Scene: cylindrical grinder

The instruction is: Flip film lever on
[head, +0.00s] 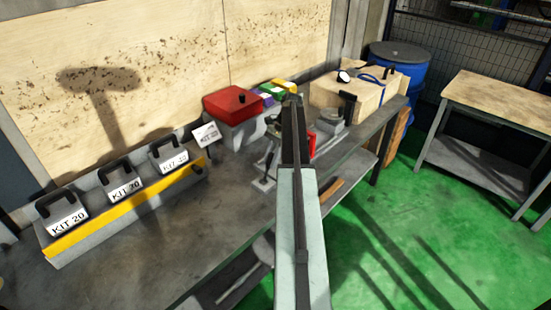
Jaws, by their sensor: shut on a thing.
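My arm reaches from the bottom edge up the middle of the head view, over the bench. My gripper (271,150) shows only in part, as dark shapes at the left of the arm's far end, low by a small grey fixture (263,184) on the bench. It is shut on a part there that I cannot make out. I cannot pick out the film lever for sure; the arm covers much of that spot. A red piece (311,144) shows just right of the arm.
A red box (232,104) stands behind the gripper. Several KIT 20 holders (126,187) stand on a yellow-edged rack at left. A wooden box (365,93) with a blue cord is at the far right end. The front left of the bench (165,250) is clear.

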